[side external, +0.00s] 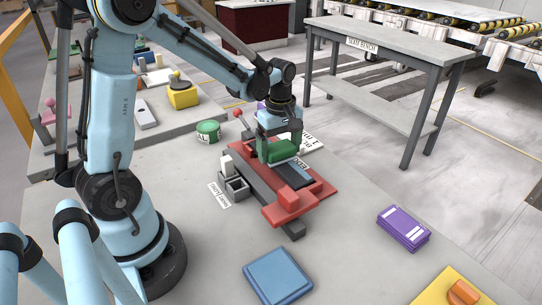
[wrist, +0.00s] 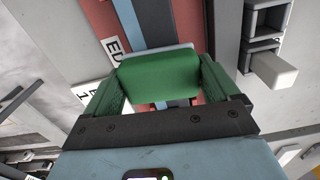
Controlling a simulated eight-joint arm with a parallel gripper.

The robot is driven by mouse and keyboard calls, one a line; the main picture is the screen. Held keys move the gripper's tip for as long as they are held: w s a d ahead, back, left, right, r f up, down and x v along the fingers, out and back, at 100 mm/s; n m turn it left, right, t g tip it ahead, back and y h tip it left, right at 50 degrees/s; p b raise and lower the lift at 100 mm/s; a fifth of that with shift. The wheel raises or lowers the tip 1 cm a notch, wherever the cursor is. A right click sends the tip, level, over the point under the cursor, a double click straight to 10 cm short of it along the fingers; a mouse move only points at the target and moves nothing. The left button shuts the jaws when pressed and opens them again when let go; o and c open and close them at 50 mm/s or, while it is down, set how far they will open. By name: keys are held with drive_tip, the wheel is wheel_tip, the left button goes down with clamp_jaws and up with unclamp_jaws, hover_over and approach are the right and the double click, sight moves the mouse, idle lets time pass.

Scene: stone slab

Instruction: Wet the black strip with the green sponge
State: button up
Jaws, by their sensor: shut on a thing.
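My gripper (side external: 280,151) is shut on the green sponge (wrist: 158,78). The sponge lies across between the two fingers, and a pale layer shows along its far edge in the wrist view. It is over the back end of the red fixture (side external: 288,202). The black strip (side external: 292,174) lies on that fixture with a blue band beside it. In the wrist view the dark strip (wrist: 155,20) runs away beyond the sponge, which hides part of it. I cannot tell whether the sponge touches the strip.
A grey compartment holder (side external: 236,186) with a white block stands left of the fixture. A green round tin (side external: 208,131) is behind it. A blue square pad (side external: 277,276), a purple stack (side external: 403,228) and a yellow board (side external: 440,290) lie in front. Clear slab lies between them.

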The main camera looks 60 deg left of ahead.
sight(288, 167)
drive_tip(key=shift+a+f, duration=0.15)
drive_tip(key=shift+a, duration=1.65)
drive_tip(key=shift+d, duration=1.95)
drive_tip(key=shift+d, duration=1.85)
drive_tip(key=shift+a+r, duration=0.15)
drive_tip(key=shift+r, duration=2.85)
wheel_tip(288, 167, up, 3)
